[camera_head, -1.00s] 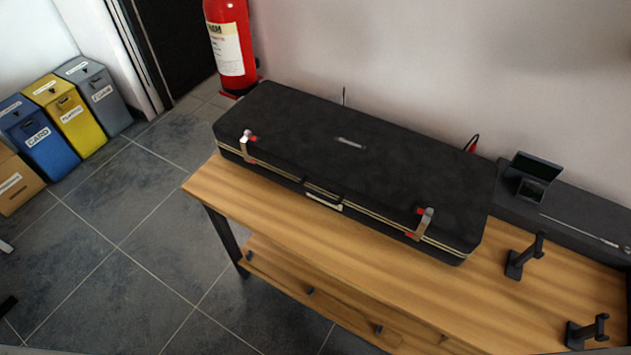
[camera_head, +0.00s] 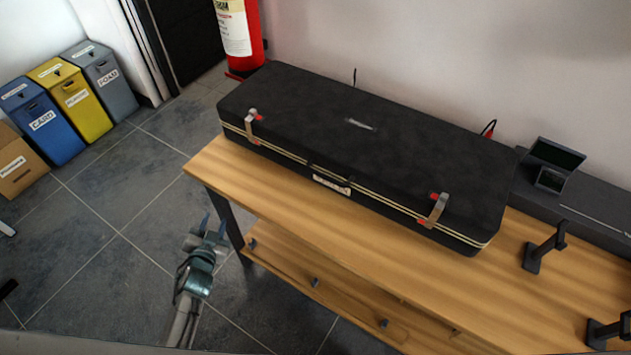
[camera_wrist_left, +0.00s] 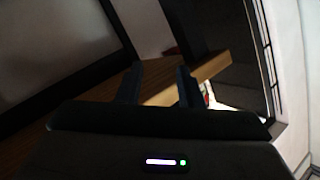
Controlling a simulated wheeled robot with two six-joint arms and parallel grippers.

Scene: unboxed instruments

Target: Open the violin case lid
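The black violin case (camera_head: 370,150) lies closed on the wooden table, lid down, with a handle (camera_head: 331,185) at the middle of its front side. A left latch (camera_head: 251,127) and a right latch (camera_head: 434,209), each with red parts, sit on the front seam. My left gripper (camera_head: 214,222) is in front of the table's left end, below the tabletop and apart from the case. In the left wrist view its two fingers (camera_wrist_left: 158,88) stand apart with nothing between them. My right gripper is in neither view.
The wooden table (camera_head: 300,215) has a bare front strip. Dark stands (camera_head: 544,247) and a long black case with an open small box (camera_head: 553,166) are at the right. A fire extinguisher (camera_head: 240,35) stands behind left. Bins (camera_head: 45,120) stand far left; open floor lies between.

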